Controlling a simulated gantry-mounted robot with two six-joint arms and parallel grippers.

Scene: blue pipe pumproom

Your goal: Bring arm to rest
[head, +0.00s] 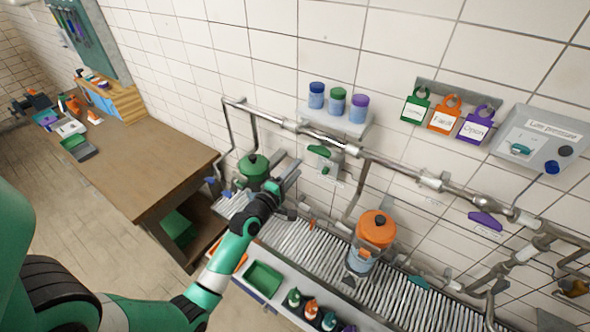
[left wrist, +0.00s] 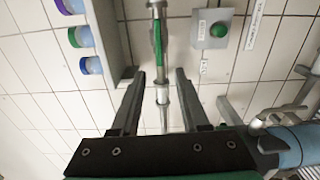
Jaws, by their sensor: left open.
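My left arm (head: 236,246), green and white, reaches up from the lower left in the head view. Its left gripper (head: 290,172) is over the roller conveyor, close to the green-topped pump (head: 254,170). In the left wrist view the two fingers of the left gripper (left wrist: 159,76) are apart, with nothing between them. Beyond the fingertips a grey pipe with a long green handle (left wrist: 158,42) shows against the tiled wall. My right gripper is in neither view.
A roller conveyor (head: 308,243) runs below the wall pipes (head: 400,172). An orange-topped pump (head: 376,230) stands on it. A jar shelf (head: 335,122), hanging tags (head: 446,115) and a grey pressure box (head: 536,140) are on the wall. A wooden workbench (head: 150,165) is left.

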